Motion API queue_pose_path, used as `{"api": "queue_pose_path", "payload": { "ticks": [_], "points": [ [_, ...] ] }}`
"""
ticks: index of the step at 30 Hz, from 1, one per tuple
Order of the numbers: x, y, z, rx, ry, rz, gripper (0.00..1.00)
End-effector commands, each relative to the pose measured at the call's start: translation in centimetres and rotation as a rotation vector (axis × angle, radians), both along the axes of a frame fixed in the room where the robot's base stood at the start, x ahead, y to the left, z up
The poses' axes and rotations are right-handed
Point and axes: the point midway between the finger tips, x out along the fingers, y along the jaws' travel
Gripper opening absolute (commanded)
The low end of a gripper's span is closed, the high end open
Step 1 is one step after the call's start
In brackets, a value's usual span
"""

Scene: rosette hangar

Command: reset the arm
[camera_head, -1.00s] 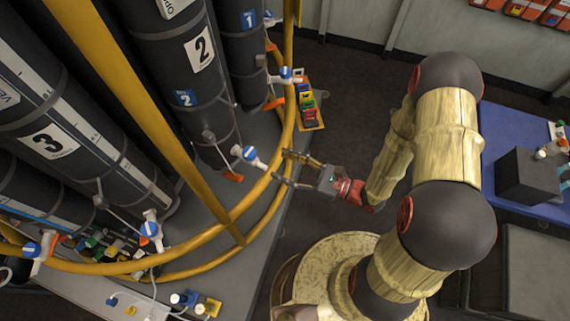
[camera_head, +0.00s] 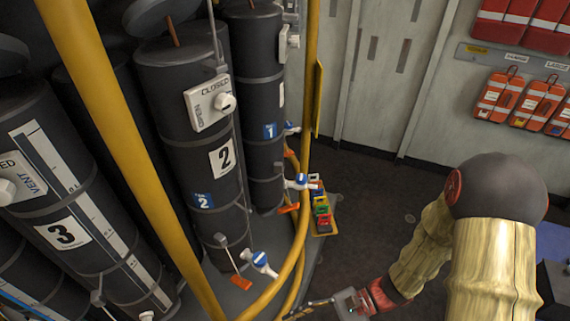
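My gripper (camera_head: 318,308) is at the bottom edge of the head view, below and right of a blue-and-white valve handle (camera_head: 262,262). One dark finger shows, pointing left toward the yellow rail; the rest is cut off by the frame edge. I cannot tell whether it is open or holds anything. My arm, with straw-coloured sleeves and dark joints, fills the lower right and is bent.
Black cylinders marked 3 (camera_head: 73,232), 2 (camera_head: 215,120) and 1 (camera_head: 262,100) stand behind a yellow rail (camera_head: 305,150). Orange pouches (camera_head: 540,103) hang on the back wall. Dark floor (camera_head: 375,190) lies open between.

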Motion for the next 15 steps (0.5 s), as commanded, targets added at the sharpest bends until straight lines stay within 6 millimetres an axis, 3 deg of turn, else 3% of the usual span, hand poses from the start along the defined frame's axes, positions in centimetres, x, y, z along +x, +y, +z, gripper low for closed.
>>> {"api": "queue_pose_path", "payload": {
  "ticks": [6,11,15],
  "points": [
    [-0.6,-6.9,0.3,-0.322,-0.355,0.396,0.51],
    [1.5,-11.8,2.1,-0.556,-0.614,0.607,0.51],
    [3.7,-15.0,5.1,-0.751,-0.835,0.742,0.51]
  ]
}}
